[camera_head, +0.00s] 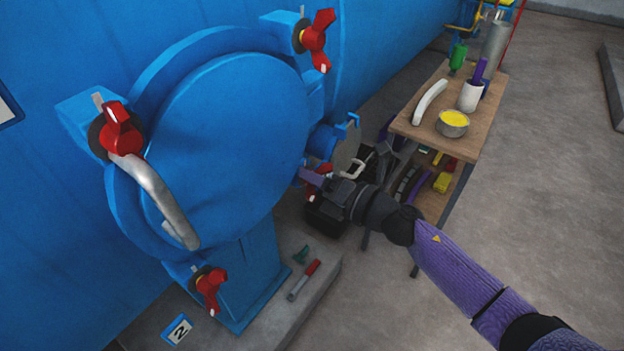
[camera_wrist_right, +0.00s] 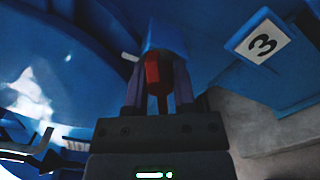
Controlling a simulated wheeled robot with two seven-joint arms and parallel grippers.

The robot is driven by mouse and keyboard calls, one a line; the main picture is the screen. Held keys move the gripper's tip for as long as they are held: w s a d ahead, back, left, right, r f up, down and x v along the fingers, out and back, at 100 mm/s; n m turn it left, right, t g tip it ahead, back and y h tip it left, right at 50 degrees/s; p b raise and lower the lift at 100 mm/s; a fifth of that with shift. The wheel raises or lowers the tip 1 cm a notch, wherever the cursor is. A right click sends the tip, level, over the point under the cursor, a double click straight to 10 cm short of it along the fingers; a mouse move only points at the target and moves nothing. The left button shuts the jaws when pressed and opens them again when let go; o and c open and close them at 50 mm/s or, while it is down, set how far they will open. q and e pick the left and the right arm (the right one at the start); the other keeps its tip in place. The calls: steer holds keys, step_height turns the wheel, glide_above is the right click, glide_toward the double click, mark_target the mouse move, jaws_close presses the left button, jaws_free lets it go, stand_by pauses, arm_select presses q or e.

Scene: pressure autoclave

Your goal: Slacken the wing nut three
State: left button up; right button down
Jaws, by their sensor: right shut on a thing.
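Wing nut three is a red wing nut at the lower right of the round blue autoclave door (camera_head: 225,130). In the head view only bits of the nut (camera_head: 325,168) show around my right gripper (camera_head: 312,179). In the right wrist view the red nut (camera_wrist_right: 153,72) sits between the two fingers of my right gripper (camera_wrist_right: 158,85), which is shut on it. A plate marked 3 (camera_wrist_right: 263,42) is on the blue body beside it. My left gripper is in neither view.
Other red wing nuts sit at the door's upper right (camera_head: 317,40), left (camera_head: 121,130) and lower left (camera_head: 210,289). A grey handle (camera_head: 158,190) crosses the door. A wooden shelf table (camera_head: 435,90) with a bowl (camera_head: 453,123) stands to the right. A red-and-grey tool (camera_head: 304,280) lies below.

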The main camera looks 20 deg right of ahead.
steer(key=n+b, duration=0.1)
steer(key=n, duration=0.2)
steer(key=shift+f, duration=0.15)
steer(key=shift+n, duration=0.7)
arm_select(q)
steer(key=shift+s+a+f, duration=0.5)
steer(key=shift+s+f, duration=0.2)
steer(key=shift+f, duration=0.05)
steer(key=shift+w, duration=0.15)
arm_select(e)
steer(key=shift+n, duration=0.3)
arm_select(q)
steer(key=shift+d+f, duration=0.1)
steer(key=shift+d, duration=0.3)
arm_select(e)
steer(key=c, duration=0.5)
jaws_free()
steer(key=shift+c, duration=0.2)
steer(key=shift+o, duration=0.5)
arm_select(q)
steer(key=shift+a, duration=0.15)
arm_select(e)
steer(key=shift+s+d, duration=0.1)
